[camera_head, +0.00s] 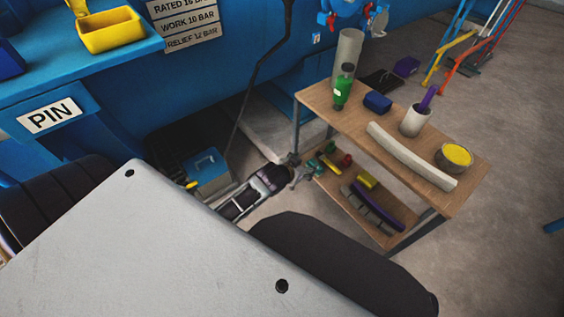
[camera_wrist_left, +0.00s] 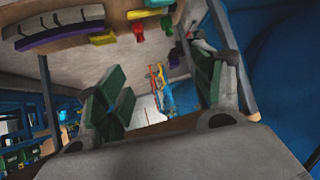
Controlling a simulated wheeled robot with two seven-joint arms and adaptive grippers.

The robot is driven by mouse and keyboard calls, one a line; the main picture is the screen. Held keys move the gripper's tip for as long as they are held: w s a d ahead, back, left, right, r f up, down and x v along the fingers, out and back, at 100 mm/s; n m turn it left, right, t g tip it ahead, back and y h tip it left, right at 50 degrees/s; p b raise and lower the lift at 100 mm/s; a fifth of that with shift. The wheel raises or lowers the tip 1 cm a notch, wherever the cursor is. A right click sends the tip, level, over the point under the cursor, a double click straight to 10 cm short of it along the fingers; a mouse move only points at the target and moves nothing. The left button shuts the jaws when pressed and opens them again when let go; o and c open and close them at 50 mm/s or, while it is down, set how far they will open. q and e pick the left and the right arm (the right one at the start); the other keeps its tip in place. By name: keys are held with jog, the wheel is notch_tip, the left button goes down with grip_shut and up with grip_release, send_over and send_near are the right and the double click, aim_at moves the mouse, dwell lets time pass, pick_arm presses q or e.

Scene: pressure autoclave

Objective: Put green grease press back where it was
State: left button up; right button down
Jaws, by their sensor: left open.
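A green upright object with a pale label, apparently the grease press (camera_head: 342,92), stands on the wooden cart's top (camera_head: 390,118) at its far left end, in front of a tall grey cylinder (camera_head: 348,52). My left gripper (camera_head: 300,172) is low beside the cart's left end, near the lower shelf and below the green object. In the left wrist view its fingers (camera_wrist_left: 160,90) are spread, with no object seen between them. The green object on the top cannot be made out in that view. My right gripper is not in view.
The lower shelf (camera_head: 345,185) carries several coloured items. A blue machine stands behind.

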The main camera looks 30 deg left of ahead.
pick_arm(q)
jog(key=s+d+f+g, duration=0.2)
jog(key=s+f+g, duration=0.2)
jog(key=s+f, duration=0.3)
jog(key=s+d+f+m+g, duration=0.1)
jog(key=s+d+f+g, duration=0.2)
jog(key=s+f, duration=0.4)
jog(key=s+g, duration=0.1)
jog(key=s, duration=0.7)
jog(key=shift+f+g, duration=0.15)
jog(key=shift+g, duration=0.25)
jog(key=shift+a, duration=0.1)
